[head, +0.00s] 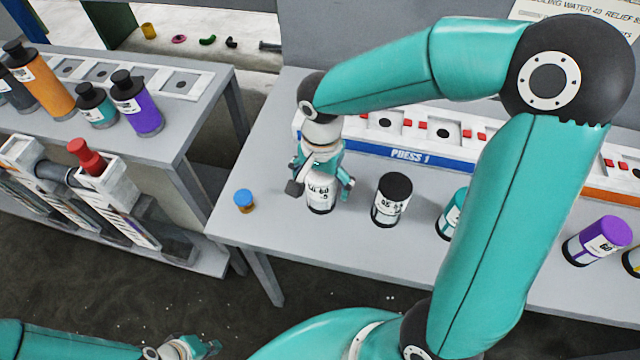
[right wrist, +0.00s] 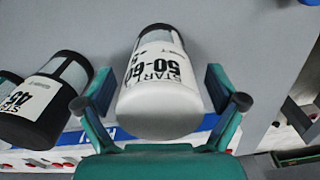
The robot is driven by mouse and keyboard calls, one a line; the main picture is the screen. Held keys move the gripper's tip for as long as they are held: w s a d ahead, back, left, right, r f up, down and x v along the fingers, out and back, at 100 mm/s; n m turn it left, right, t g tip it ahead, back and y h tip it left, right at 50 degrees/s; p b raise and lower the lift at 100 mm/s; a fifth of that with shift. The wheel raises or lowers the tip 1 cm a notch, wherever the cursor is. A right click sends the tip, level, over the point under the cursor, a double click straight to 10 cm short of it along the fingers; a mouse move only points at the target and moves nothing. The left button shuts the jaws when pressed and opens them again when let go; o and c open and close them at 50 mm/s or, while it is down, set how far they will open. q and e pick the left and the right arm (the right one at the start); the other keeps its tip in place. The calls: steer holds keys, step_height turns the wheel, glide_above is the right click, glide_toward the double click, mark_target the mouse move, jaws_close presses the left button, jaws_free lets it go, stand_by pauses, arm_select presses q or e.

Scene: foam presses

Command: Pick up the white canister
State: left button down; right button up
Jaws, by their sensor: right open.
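The white canister (head: 320,197) stands on the grey table in front of the PRESS 1 strip. In the right wrist view the white canister (right wrist: 160,85) fills the middle, its label reading START 50-60. My right gripper (head: 321,184) is at the canister from above and partly hides it. In the right wrist view my right gripper (right wrist: 161,92) is open, one finger on each side of the canister, with a visible gap at the right finger. My left gripper (head: 190,348) is low at the bottom edge, away from the table; its finger opening is unclear.
A black-topped canister (head: 391,200) stands just right of the white one, also in the right wrist view (right wrist: 45,97). A small blue-capped item (head: 243,201) is to the left. Teal (head: 452,215) and purple (head: 597,241) canisters are further right. The blue PRESS 1 strip (head: 410,156) runs behind.

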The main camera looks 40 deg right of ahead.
steer(key=shift+f, duration=0.5)
steer(key=shift+c, duration=0.2)
steer(key=c, duration=1.1)
steer(key=shift+r, duration=0.1)
steer(key=shift+c, duration=0.2)
